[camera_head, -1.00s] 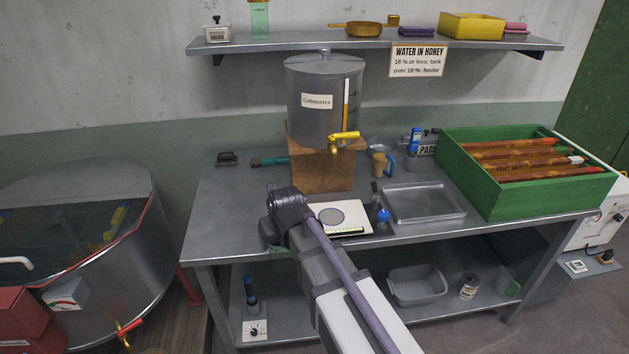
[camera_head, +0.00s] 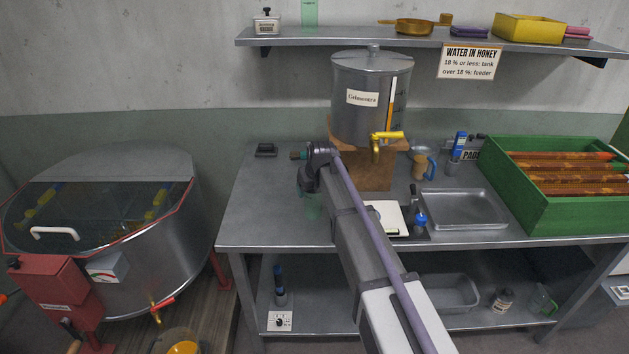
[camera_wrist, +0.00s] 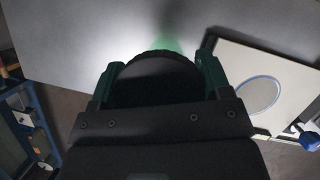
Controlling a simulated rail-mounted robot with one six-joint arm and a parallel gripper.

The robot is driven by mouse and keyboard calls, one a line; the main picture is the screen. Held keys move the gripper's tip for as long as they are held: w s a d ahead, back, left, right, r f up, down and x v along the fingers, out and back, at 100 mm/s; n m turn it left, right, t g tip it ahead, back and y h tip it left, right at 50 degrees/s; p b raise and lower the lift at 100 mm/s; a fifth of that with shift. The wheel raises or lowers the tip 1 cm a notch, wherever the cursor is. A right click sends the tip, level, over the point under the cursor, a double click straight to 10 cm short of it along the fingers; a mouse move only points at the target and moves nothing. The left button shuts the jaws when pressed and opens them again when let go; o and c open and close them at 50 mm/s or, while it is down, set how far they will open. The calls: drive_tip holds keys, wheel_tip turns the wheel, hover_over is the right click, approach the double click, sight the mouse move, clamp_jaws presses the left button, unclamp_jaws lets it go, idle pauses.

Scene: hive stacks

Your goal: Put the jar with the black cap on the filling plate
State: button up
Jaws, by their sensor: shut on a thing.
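My gripper (camera_head: 312,188) is shut on the jar with the black cap. In the wrist view the round black cap (camera_wrist: 153,82) sits between the two fingers of my gripper (camera_wrist: 155,72). The white square plate with a grey disc (camera_head: 384,214), which looks like the filling plate, lies to the right of the jar. It also shows in the wrist view (camera_wrist: 284,75), and its disc looks empty.
The steel tank (camera_head: 362,118) with a yellow-handled tap stands on a wooden block behind the plate. A small blue-topped item (camera_head: 420,219) is beside the plate. A metal tray (camera_head: 463,208) and green crate (camera_head: 545,205) stand to the right.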

drive_tip(key=w, duration=0.3)
drive_tip(key=w+b, duration=0.1)
drive_tip(key=shift+w+d+f, duration=0.2)
drive_tip(key=shift+w+f, duration=0.1)
drive_tip(key=shift+f, duration=0.1)
drive_tip(key=o, duration=1.4)
drive_tip(key=shift+c, duration=0.2)
drive_tip(key=shift+r, duration=0.1)
